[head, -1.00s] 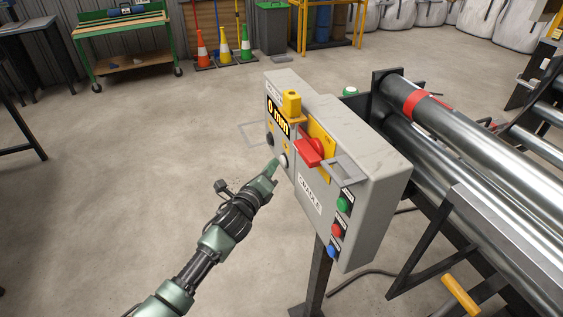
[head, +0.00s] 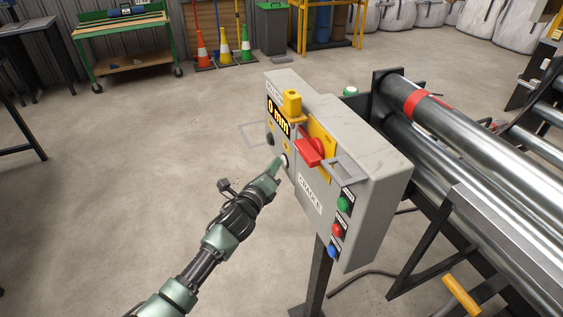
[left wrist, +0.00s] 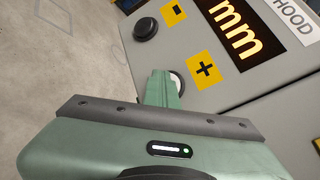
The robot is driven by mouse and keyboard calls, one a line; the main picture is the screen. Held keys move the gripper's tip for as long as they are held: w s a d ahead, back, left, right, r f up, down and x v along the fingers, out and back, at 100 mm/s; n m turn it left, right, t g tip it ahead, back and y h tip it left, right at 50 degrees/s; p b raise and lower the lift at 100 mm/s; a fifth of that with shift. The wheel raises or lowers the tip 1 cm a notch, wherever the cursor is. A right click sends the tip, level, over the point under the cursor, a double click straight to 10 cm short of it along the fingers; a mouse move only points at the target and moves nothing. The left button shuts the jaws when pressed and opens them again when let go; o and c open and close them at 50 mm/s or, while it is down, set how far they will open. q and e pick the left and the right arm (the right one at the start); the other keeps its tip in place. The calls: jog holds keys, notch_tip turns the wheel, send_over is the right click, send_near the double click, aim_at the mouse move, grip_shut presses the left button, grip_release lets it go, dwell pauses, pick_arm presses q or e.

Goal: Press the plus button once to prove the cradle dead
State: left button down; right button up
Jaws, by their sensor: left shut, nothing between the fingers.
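The grey control box (head: 360,190) stands on a post and carries a lit display (head: 278,117) reading 0 mm. The white plus button (head: 284,160) is on its left face below the display, beside a yellow plus label (left wrist: 204,69). In the left wrist view the button (left wrist: 177,82) is partly hidden behind my fingers. My left gripper (head: 275,167) is shut and empty, its tips at the button; whether they touch it I cannot tell. The black minus button (left wrist: 146,28) is beside it. My right gripper is not in view.
A red switch handle (head: 308,152) on a yellow plate juts from the box near my left gripper. Green, red and blue buttons (head: 337,229) line the lower front. Metal rollers (head: 465,150) lie to the right.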

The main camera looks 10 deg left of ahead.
pick_arm(q)
jog(key=shift+s+a+p, duration=0.35)
jog(key=shift+s+a, duration=0.15)
jog(key=shift+a, duration=0.15)
jog(key=s+a, duration=0.1)
jog(key=s+a+p, duration=0.1)
jog(key=a, duration=0.2)
jog(key=shift+s+a+p, duration=0.1)
jog(key=shift+s+p, duration=0.2)
jog(key=shift+s, duration=0.1)
dwell(0.6)
